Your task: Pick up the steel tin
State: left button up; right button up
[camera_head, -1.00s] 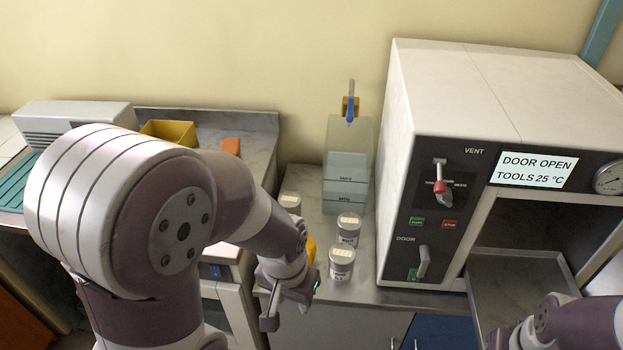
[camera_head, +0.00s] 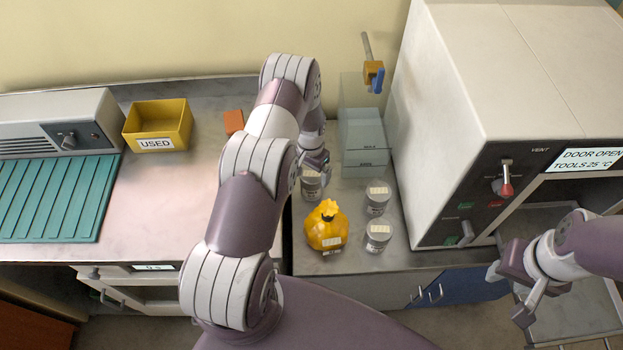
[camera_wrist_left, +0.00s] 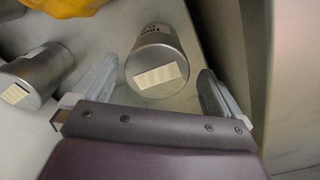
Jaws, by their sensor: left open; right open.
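Several steel tins with pale lids stand on the steel counter: one at the back left (camera_head: 311,186), one at the back right (camera_head: 377,197) and one in front (camera_head: 378,236). My left gripper (camera_head: 316,165) is at the back-left tin, partly hiding it. In the left wrist view, a steel tin (camera_wrist_left: 152,50) with a pale lid label sits ahead between the open left fingers (camera_wrist_left: 155,92), with gaps on both sides. A second tin (camera_wrist_left: 38,72) lies outside the left finger. My right gripper (camera_head: 508,293) is open and empty in front of the incubator.
A yellow bag-like object (camera_head: 326,230) stands beside the tins. A clear tank (camera_head: 363,145) stands behind them, and the white incubator (camera_head: 480,90) rises close on the right. A yellow bin marked USED (camera_head: 158,127) and a teal ribbed mat (camera_head: 55,197) are on the left counter.

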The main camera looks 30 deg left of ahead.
pick_arm(q)
jog(key=shift+f, duration=0.4)
jog(key=f, duration=0.1)
jog(key=f+p, duration=0.2)
jog(key=f, duration=0.1)
jog(key=shift+d, duration=0.25)
jog(key=shift+f, duration=0.35)
jog(key=shift+a+f, duration=0.1)
jog(key=shift+a, duration=0.1)
jog(key=shift+d, duration=0.1)
jog(key=c, duration=1.2)
jog(key=shift+c, duration=0.2)
